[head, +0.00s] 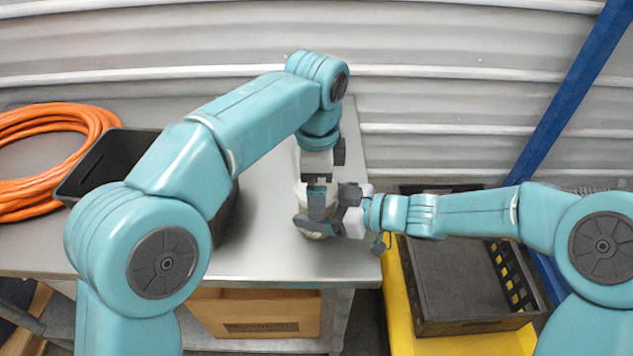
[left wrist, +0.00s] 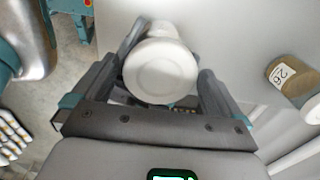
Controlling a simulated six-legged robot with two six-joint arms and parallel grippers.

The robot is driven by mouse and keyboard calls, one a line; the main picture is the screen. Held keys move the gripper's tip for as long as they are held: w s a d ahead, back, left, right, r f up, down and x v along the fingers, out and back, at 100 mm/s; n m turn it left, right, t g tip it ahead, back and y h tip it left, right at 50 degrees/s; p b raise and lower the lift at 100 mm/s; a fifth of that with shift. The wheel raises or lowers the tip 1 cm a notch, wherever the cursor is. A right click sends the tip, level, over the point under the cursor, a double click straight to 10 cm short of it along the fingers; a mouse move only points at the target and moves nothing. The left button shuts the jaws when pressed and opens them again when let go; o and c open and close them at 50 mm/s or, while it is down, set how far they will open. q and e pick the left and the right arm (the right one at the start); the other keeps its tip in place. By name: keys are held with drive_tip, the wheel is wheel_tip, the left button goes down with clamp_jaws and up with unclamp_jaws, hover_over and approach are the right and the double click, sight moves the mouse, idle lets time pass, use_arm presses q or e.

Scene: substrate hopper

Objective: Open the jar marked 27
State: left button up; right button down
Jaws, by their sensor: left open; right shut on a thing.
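A jar with a white round lid (left wrist: 160,75) shows from above in the left wrist view, between the two fingers of my left gripper (left wrist: 155,95). The left gripper is open, with a finger on either side of the lid. In the head view the jar (head: 316,236) stands near the table's right edge, mostly hidden by both grippers. My right gripper (head: 328,212) reaches in from the right and is shut on the jar. The jar's number is hidden in both views. Another jar, marked 26 (left wrist: 290,78), stands apart at the right of the left wrist view.
The grey metal table (head: 270,235) has clear room in front of the jar. A black bin (head: 110,150) and an orange hose coil (head: 60,125) are at the left. A dark crate (head: 455,290) sits on a yellow surface (head: 400,320) right of the table.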

use_arm(q)
drive_tip(key=c, duration=1.1)
drive_tip(key=shift+o, duration=0.2)
drive_tip(key=n, duration=0.3)
drive_tip(key=o, duration=1.1)
drive_tip(key=shift+c, duration=0.2)
